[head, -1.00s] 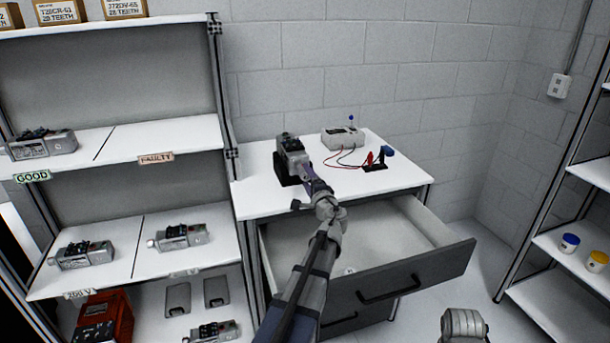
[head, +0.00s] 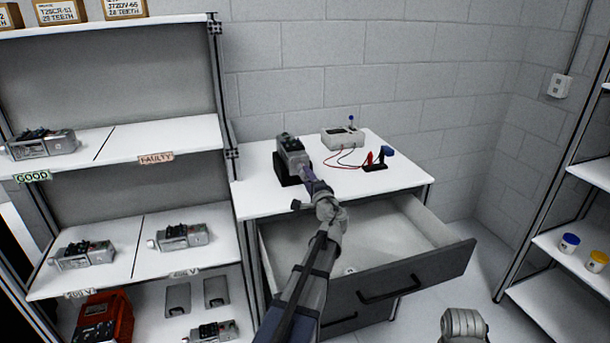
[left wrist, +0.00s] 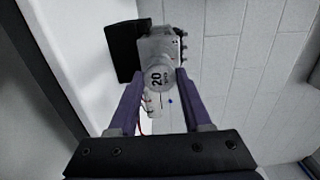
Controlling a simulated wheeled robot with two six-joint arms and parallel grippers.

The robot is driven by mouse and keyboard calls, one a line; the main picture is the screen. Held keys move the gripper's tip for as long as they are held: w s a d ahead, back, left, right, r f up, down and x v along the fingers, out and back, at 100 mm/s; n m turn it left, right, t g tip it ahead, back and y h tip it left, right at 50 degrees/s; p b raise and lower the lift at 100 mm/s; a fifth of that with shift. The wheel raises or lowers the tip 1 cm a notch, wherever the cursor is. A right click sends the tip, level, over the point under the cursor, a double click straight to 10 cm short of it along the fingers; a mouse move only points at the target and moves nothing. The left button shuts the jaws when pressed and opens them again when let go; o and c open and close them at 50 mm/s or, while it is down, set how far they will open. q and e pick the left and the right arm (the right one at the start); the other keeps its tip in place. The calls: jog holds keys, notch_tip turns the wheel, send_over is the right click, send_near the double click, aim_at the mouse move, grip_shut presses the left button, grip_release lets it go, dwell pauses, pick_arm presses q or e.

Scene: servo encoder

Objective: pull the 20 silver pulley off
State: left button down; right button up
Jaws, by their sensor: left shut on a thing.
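The silver pulley marked 20 (left wrist: 157,77) shows in the left wrist view, on the near end of the grey servo (left wrist: 157,46). My left gripper (left wrist: 157,82) has its two purple fingers on either side of the pulley and is shut on it. In the head view the servo (head: 290,150) sits in a black holder (head: 284,173) on the white bench, and my left gripper (head: 310,178) reaches it from the front. The pulley is hidden there by the gripper. I cannot see a gap between pulley and servo.
A grey tester (head: 342,138) with red and black leads stands behind the servo on the bench (head: 390,198). An open drawer (head: 415,274) juts out below my left arm. Shelves with more servos (head: 180,238) stand at left; a shelf with small pots (head: 569,243) is at right.

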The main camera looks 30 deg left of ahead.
pick_arm(q)
jog(key=shift+s+d, duration=0.3)
jog(key=shift+d, duration=0.1)
jog(key=shift+v, duration=1)
jog(key=shift+s+d, duration=0.1)
jog(key=v, duration=0.6)
dwell(0.6)
